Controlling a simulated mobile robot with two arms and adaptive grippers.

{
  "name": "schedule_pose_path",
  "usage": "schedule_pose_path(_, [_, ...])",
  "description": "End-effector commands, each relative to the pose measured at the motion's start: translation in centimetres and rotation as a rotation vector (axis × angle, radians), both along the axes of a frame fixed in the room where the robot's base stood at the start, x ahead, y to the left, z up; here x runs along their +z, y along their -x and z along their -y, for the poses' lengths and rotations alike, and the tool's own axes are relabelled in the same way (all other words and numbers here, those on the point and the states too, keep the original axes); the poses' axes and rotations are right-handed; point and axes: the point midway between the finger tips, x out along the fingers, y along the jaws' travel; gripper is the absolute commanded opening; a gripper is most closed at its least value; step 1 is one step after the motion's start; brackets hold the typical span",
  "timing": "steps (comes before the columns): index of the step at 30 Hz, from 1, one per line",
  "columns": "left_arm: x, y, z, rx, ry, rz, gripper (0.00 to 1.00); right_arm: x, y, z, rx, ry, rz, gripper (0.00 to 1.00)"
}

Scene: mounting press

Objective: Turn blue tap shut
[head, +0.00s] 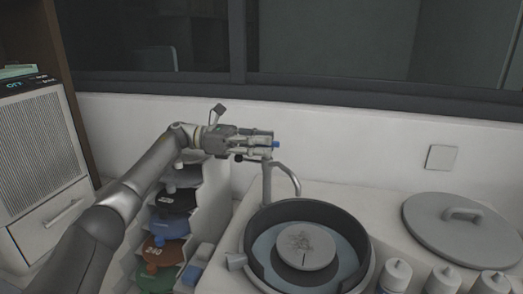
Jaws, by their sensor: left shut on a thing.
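The blue tap (276,144) shows as a small blue piece at the tip of my left gripper (268,142), on top of a grey pipe (266,183). The pipe stands behind the round basin (257,222) and has a curved spout (292,178). My left gripper reaches in from the left and is shut on the tap. Its fingers hide most of the tap, so I cannot tell how far it is turned. My right gripper is not in the view.
A grey disc (306,248) sits in the basin. A round lid (459,230) lies at the right, with several white bottles (396,274) in front. A rack (214,215) of coloured discs stands left, below my left arm. The wall is close behind the tap.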

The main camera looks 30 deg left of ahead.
Motion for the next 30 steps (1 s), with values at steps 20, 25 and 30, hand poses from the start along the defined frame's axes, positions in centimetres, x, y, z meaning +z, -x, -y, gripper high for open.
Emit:
schedule_pose_path(20, [0.41, -0.1, -0.05, -0.049, 0.005, 0.007, 0.0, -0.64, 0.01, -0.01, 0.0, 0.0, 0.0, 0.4])
schedule_pose_path(25, [0.37, -0.1, -0.04, -0.048, 0.006, 0.006, 0.31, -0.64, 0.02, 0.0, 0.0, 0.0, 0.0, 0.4])
schedule_pose_path(30, [0.22, -0.1, -0.03, -0.05, 0.003, 0.004, 0.31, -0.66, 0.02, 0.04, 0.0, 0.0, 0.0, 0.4])
